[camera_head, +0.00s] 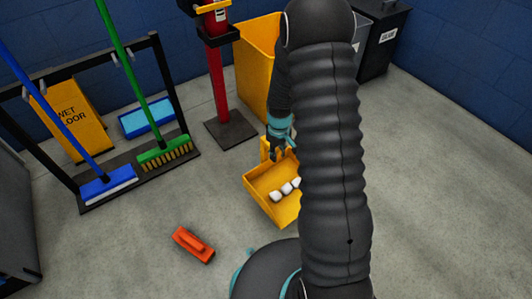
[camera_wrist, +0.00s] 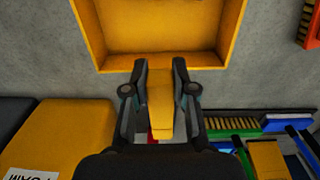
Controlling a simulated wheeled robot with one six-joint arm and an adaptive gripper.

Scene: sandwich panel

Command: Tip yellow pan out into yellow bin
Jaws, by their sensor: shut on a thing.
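The yellow pan (camera_head: 262,207) is in the middle of the head view, its open side up, with white lumps (camera_head: 286,189) in it. My gripper (camera_head: 280,150) is shut on the pan's upright yellow handle (camera_wrist: 160,110) at the far end. In the wrist view the pan (camera_wrist: 160,62) reaches past my fingertips and is cut off at the top; no lumps show there. I cannot tell whether the pan touches the floor. The yellow bin (camera_head: 256,62) stands behind the pan, partly hidden by my arm; it also shows in the wrist view (camera_wrist: 62,135), lower left.
A dark lidded bin (camera_head: 385,45) stands right of the yellow bin. A red post (camera_head: 217,80) on a dark base stands left of it. A rack with a blue broom (camera_head: 108,185) and a green broom (camera_head: 165,152) is at left. An orange brush (camera_head: 194,244) lies on the floor. The right floor is clear.

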